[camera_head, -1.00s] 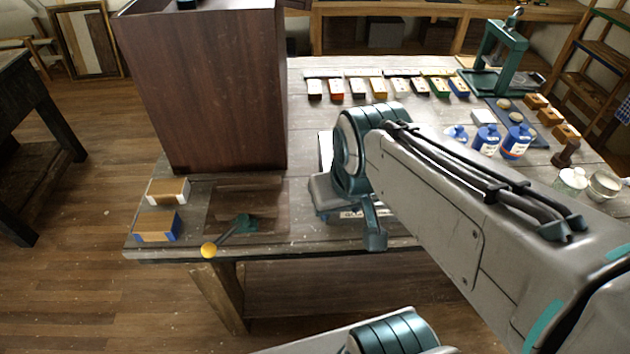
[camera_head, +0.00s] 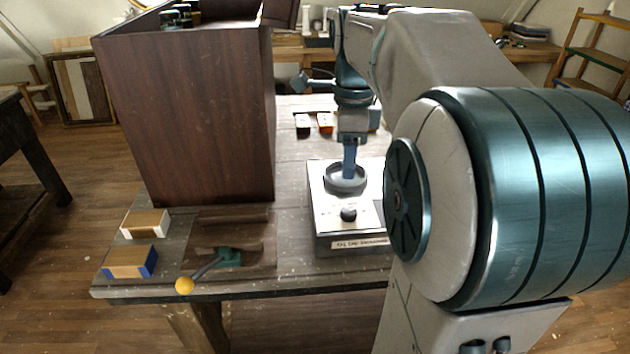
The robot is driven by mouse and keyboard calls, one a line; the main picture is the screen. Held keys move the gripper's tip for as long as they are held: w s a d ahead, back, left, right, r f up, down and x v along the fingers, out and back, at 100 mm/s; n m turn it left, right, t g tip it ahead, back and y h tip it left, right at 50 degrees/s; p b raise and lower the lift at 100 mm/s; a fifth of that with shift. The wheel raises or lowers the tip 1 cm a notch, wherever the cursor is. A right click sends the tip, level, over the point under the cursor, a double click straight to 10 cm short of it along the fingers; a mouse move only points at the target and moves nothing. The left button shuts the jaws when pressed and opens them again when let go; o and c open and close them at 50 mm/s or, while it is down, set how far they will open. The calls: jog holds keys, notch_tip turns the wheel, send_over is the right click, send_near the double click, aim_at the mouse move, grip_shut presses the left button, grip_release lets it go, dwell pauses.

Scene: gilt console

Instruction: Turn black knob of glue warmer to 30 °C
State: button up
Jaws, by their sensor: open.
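The glue warmer (camera_head: 322,222) is a pale metal box with a label on its lower front, standing near the table's front edge. Its black knob (camera_head: 348,213) sits on the sloping front face, below a round dark-rimmed well (camera_head: 345,178). The knob's pointer and any temperature marks are too small to read. My gripper (camera_head: 349,172) points down over the round well, behind and above the knob, and appears apart from the knob. It is open, though its fingers are seen nearly edge-on. My arm hides the warmer's right side.
A tall dark wooden cabinet (camera_head: 190,115) stands left of the warmer. My arm hides the right of the table (camera_head: 295,170).

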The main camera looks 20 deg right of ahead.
aim_at(349, 211)
jog(key=f, duration=0.4)
jog(key=d+f+m, duration=0.1)
jog(key=f, duration=0.4)
jog(key=f+m, duration=0.1)
jog(key=f, duration=0.4)
jog(key=shift+w+d+b, duration=0.2)
jog(key=shift+w+b, duration=0.15)
jog(key=shift+w, duration=0.05)
jog(key=c, duration=1)
